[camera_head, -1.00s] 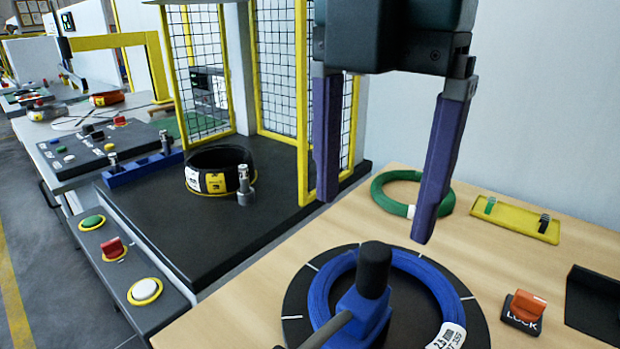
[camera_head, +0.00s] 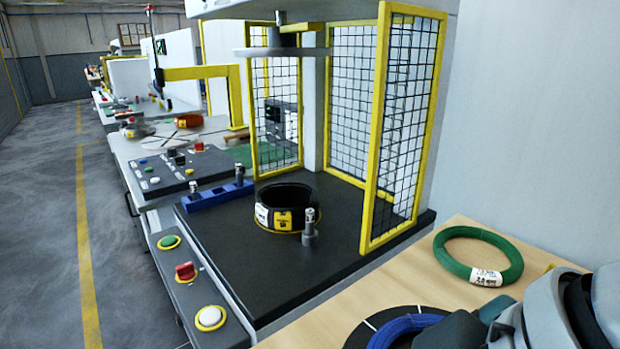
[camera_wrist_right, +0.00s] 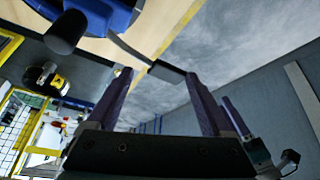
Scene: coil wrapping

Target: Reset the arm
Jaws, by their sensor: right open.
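My right gripper (camera_wrist_right: 158,98) shows in the right wrist view with its two purple fingers spread apart and nothing between them. Beyond the fingers are the table edge and the grey floor. In the head view, grey and white parts of my arm fill the lower right corner, and no fingers show there. My left gripper is not seen in the head view. A blue coil (camera_head: 400,328) on a black round plate lies at the bottom edge, partly cut off and covered. A green coil (camera_head: 478,258) with a white label lies on the wooden table.
A black platform holds a black coil with yellow labels (camera_head: 287,208) and a metal post (camera_head: 309,228). A yellow mesh cage (camera_head: 402,130) stands at its right. A button panel (camera_head: 188,275) runs along the front. The floor at left is clear.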

